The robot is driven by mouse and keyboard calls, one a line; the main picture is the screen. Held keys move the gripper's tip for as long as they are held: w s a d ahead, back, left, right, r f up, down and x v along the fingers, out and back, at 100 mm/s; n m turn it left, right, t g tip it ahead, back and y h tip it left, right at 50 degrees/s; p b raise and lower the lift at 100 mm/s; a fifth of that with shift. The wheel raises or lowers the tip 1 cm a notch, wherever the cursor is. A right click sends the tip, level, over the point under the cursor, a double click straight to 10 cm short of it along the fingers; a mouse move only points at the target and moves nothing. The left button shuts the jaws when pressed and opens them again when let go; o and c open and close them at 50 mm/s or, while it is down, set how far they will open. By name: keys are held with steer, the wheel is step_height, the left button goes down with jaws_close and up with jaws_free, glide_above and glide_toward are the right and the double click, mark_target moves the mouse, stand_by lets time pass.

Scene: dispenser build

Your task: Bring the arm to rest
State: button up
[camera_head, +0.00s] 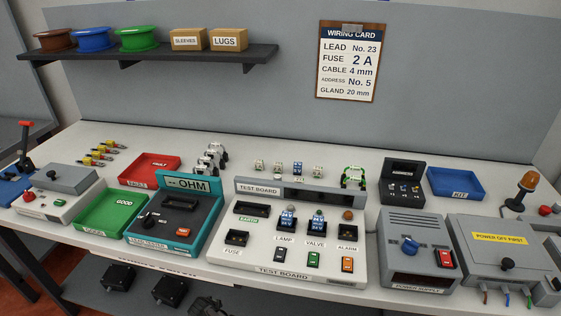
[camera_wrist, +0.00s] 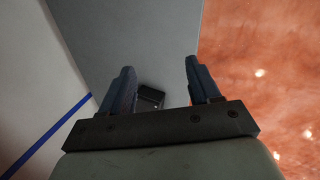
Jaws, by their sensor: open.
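My gripper (camera_wrist: 158,72) is open and empty in the wrist view, its two dark fingers apart. A small black box (camera_wrist: 150,97) shows between and beyond the fingers, on a grey surface, apart from them as far as I can see. In the head view, a dark shape (camera_head: 208,305) at the bottom edge, in front of the bench, may be part of my arm or gripper; I cannot tell. The test board (camera_head: 290,232) stands on the bench with its lamp, valve and alarm switches, and nothing of mine touches it.
The teal ohm tester (camera_head: 172,222), green tray (camera_head: 112,211), red tray (camera_head: 150,170), power supply (camera_head: 415,250) and blue kit tray (camera_head: 455,184) crowd the bench. Black boxes (camera_head: 118,277) sit on the lower shelf. Reddish floor (camera_wrist: 260,70) lies open at right in the wrist view.

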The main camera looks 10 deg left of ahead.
steer(key=s+d+f+m+g+h, duration=0.1)
steer(key=d+f+m+g, duration=0.15)
steer(key=d, duration=0.85)
steer(key=s+d+f+m+g+h, duration=0.1)
steer(key=d+m, duration=0.3)
steer(key=d, duration=0.7)
steer(key=d+f+m+g+h, duration=0.1)
steer(key=d+f+m+g, duration=0.15)
steer(key=d, duration=0.95)
steer(key=s+d+r+m+g+y, duration=0.2)
steer(key=s+d+m+g, duration=0.3)
steer(key=s+d+m, duration=0.6)
steer(key=s+d, duration=0.6)
steer(key=s, duration=0.2)
steer(key=shift+s+y, duration=0.25)
steer(key=shift+y, duration=0.05)
steer(key=shift+d, duration=0.1)
steer(key=shift+c, duration=0.4)
